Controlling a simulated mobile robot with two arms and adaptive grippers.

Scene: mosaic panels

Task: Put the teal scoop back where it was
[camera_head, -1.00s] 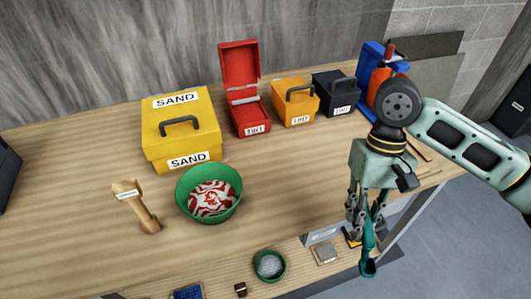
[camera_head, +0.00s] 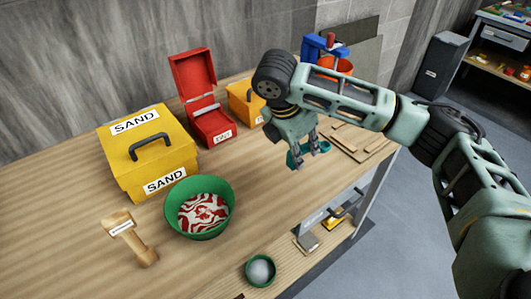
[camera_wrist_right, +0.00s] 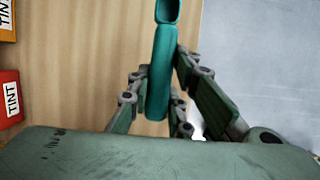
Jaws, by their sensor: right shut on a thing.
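My right gripper (camera_head: 312,147) is shut on the teal scoop (camera_head: 295,158) and holds it over the right part of the table, near the front edge. In the right wrist view the scoop (camera_wrist_right: 162,75) runs between the fingers, its handle end towards the palm and its hollow end at the top of the picture. In the head view the fingers and arm hide part of it. I cannot tell whether it touches the table. My left gripper is not in view.
On the table (camera_head: 60,200) stand a yellow SAND box (camera_head: 170,168), an open red TINT box (camera_head: 212,128), an orange box (camera_head: 240,100) and a green bowl (camera_head: 183,225) with red-and-white contents. A wooden tool (camera_head: 128,236) lies at the front left. Flat boards (camera_head: 365,140) lie at the right end.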

